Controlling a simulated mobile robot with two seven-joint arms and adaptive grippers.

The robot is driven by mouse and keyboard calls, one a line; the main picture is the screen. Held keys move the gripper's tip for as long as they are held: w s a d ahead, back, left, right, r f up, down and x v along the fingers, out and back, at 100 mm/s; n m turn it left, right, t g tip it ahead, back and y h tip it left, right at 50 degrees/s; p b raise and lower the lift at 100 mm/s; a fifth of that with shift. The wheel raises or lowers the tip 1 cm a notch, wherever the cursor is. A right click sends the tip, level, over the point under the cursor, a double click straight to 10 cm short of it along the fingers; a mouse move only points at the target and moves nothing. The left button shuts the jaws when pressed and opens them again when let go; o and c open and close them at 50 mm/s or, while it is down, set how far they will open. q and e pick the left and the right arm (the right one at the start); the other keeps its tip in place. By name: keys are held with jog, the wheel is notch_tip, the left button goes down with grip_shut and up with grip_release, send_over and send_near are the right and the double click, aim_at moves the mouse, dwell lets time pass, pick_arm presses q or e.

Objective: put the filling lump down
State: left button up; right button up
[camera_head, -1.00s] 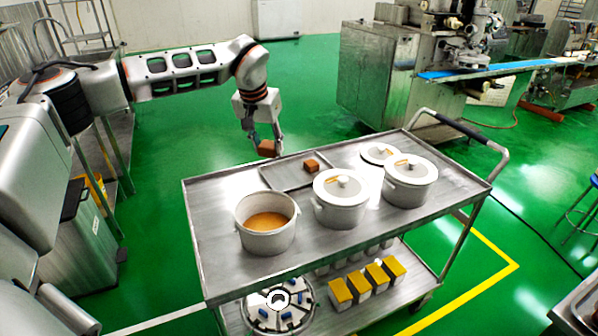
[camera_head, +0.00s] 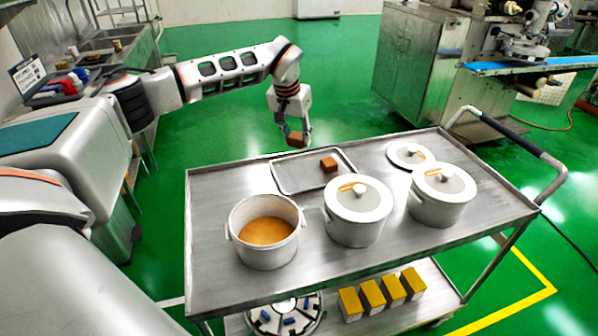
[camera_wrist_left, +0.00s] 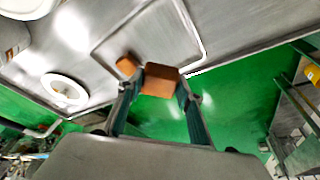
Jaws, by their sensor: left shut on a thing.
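My left gripper (camera_head: 296,136) is shut on a brown block-shaped filling lump (camera_head: 297,140). It holds the lump in the air at the far edge of the cart, just beyond the shallow metal tray (camera_head: 283,187). In the left wrist view the held lump (camera_wrist_left: 160,80) sits between the two fingertips, over the tray's edge as seen from there. A second brown lump (camera_head: 328,165) lies on the tray toward its right; it also shows in the left wrist view (camera_wrist_left: 127,65). My right gripper is not in view.
The tray lies on a metal cart (camera_head: 215,215). An open pot (camera_head: 266,250) with orange-brown contents, two lidded pots (camera_head: 357,228) (camera_head: 441,210) and a loose lid (camera_head: 408,153) stand on it. Yellow-topped boxes (camera_head: 372,294) are on the lower shelf. A machine with a blue belt (camera_head: 510,67) stands behind.

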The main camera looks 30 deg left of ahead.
aim_at(299, 175)
pick_arm(q)
notch_tip(299, 175, down, 12)
jog(key=shift+w+f, duration=0.1)
dwell(0.4)
jog(key=o, duration=1.1)
jog(key=shift+r, duration=0.3)
jog(key=v, duration=1.1)
jog(key=shift+d+r, duration=0.1)
jog(key=shift+r, duration=0.2)
